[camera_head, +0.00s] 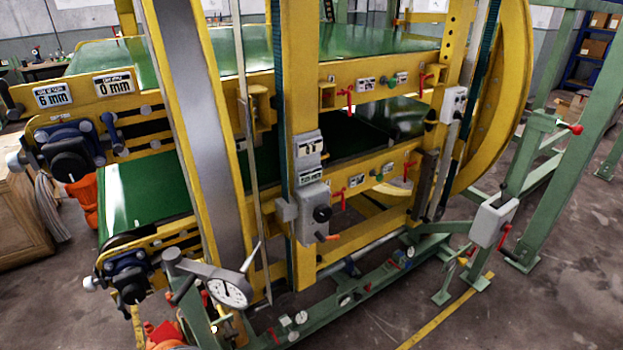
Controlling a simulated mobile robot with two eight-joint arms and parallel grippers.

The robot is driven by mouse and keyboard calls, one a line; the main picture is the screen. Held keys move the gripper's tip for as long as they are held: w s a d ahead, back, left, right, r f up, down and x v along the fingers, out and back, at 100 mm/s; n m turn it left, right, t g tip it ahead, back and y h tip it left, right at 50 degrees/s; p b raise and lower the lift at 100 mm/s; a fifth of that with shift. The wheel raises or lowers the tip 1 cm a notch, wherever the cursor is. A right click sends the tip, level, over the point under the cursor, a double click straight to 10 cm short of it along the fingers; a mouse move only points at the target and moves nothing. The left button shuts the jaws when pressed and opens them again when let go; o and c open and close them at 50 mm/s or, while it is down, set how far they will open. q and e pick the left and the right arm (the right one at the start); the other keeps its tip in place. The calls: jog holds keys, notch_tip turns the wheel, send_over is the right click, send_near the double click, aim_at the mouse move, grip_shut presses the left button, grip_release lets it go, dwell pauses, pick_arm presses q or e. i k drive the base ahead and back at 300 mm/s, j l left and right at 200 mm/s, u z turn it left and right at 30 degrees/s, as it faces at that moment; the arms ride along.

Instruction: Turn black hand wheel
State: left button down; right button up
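A round black hand wheel (70,166) sits on the left end of the yellow machine frame, with a light-coloured handle to its left. A second black wheel-like part (129,287) sits lower, at the end of the lower green belt. A small black knob (322,213) is on the front of a grey box on a middle post. I cannot tell which of these the task means. Orange parts show below the two left wheels; they look like machine parts. Neither of my grippers can be made out in this view.
Two green belts (147,190) run through the yellow frame. A large yellow ring (503,95) stands right. A dial gauge (229,291) stands in front. Green posts and a grey switch box (494,221) are at right. The right floor (570,290) is mostly clear.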

aim_at(322, 213)
jog(key=i+l, duration=0.75)
jog(key=l+u, duration=0.05)
jog(key=l, duration=0.05)
